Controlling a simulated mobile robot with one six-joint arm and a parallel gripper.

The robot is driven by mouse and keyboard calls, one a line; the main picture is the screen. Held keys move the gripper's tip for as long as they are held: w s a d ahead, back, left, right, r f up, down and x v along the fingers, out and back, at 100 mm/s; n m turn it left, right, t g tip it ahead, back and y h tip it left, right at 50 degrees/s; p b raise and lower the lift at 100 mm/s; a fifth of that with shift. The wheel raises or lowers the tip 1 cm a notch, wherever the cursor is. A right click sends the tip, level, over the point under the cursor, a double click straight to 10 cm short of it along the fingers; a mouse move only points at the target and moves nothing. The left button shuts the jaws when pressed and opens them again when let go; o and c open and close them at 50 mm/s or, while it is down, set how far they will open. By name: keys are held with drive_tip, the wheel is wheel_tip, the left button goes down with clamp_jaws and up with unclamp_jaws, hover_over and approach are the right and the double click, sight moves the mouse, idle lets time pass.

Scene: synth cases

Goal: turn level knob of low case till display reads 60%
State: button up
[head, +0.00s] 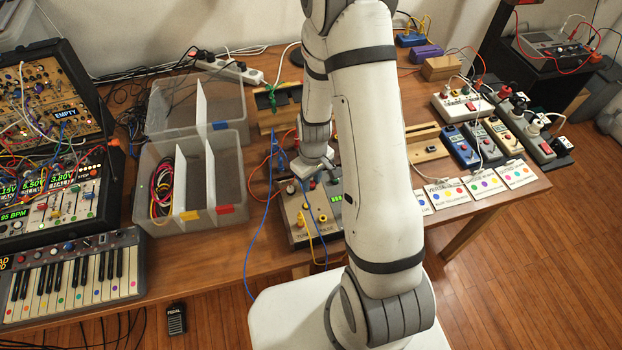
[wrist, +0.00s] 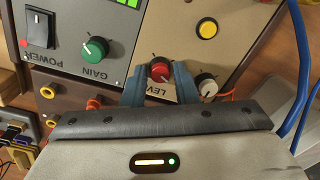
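The low case (head: 297,207) sits on the bench, partly hidden behind my arm. In the wrist view its beige panel (wrist: 185,40) carries the red level knob (wrist: 160,71), with lettering below it partly covered. My gripper (wrist: 161,76) has one blue finger on each side of this knob, close against it, and looks shut on it. In the head view my gripper (head: 311,172) is over the case, its fingertips too small to make out. A green display (head: 337,197) shows beside my arm; its reading is not legible. In the wrist view only its lower edge (wrist: 127,3) shows.
A white knob (wrist: 207,87) is close to the right finger. A green gain knob (wrist: 95,49) and black power switch (wrist: 40,30) are on the grey panel at left. A blue cable (wrist: 298,70) runs at right. Clear bins (head: 150,225) stand left of the case.

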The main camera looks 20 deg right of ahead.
sight(312, 182)
clamp_jaws()
drive_tip(key=shift+m+b, duration=0.4)
drive_tip(key=shift+m, duration=0.3)
drive_tip(key=shift+o, duration=1.7)
unclamp_jaws()
drive_tip(key=shift+d+r, duration=0.15)
drive_tip(key=shift+r, duration=3.75)
